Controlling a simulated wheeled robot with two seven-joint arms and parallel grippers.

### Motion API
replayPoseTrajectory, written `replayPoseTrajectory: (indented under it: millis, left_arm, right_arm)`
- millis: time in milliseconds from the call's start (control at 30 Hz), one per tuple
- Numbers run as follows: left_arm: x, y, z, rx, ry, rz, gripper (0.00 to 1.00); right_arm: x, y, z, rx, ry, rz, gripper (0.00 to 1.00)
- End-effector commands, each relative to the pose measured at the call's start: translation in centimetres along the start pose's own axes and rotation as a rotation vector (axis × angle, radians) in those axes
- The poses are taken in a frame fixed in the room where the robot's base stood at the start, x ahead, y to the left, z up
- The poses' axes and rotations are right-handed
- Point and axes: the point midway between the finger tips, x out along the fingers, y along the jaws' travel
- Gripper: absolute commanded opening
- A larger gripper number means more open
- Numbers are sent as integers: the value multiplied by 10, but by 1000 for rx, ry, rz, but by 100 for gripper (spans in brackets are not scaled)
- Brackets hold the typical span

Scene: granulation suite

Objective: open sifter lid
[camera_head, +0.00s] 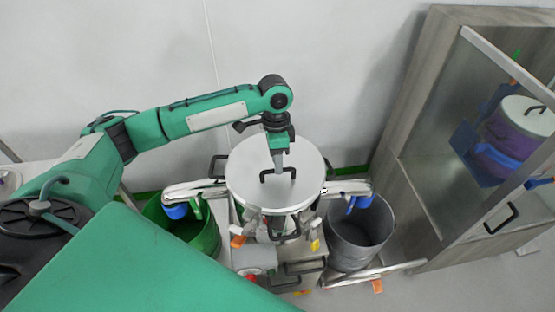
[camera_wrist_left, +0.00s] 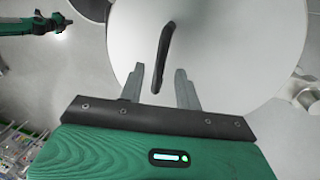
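The sifter lid (camera_head: 250,192) is a round pale grey disc on top of the sifter in the middle of the head view. A black bar handle (camera_head: 277,173) stands on it. The lid (camera_wrist_left: 225,50) and its handle (camera_wrist_left: 163,55) also show in the left wrist view. My left gripper (camera_head: 278,168) points down at the handle. In the wrist view its two grey fingers (camera_wrist_left: 167,85) are apart, with the handle's near end between them and not visibly pinched.
A green bin (camera_head: 203,238) stands left of the sifter and a grey bin (camera_head: 350,250) right of it, each under a side outlet. A wooden cabinet with a glass door (camera_head: 425,175) is at the right, holding a purple drum (camera_head: 515,135). A white wall is behind.

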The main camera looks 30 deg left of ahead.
Motion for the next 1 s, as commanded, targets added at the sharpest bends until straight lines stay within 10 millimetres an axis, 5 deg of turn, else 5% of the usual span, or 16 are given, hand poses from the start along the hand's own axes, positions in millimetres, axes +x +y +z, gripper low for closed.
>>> replayPoseTrajectory:
  millis: [433,633,1000]
  left_arm:
    - [14,0,0,1,0,0,34]
    - [13,0,0,1,0,0,0]
    - [12,0,-6,-19,4,1,0]
  right_arm:
    - [-3,0,0,0,0,0,0]
    - [-3,0,-1,0,0,0,0]
    - [-7,0,-2,-1,1,0,0]
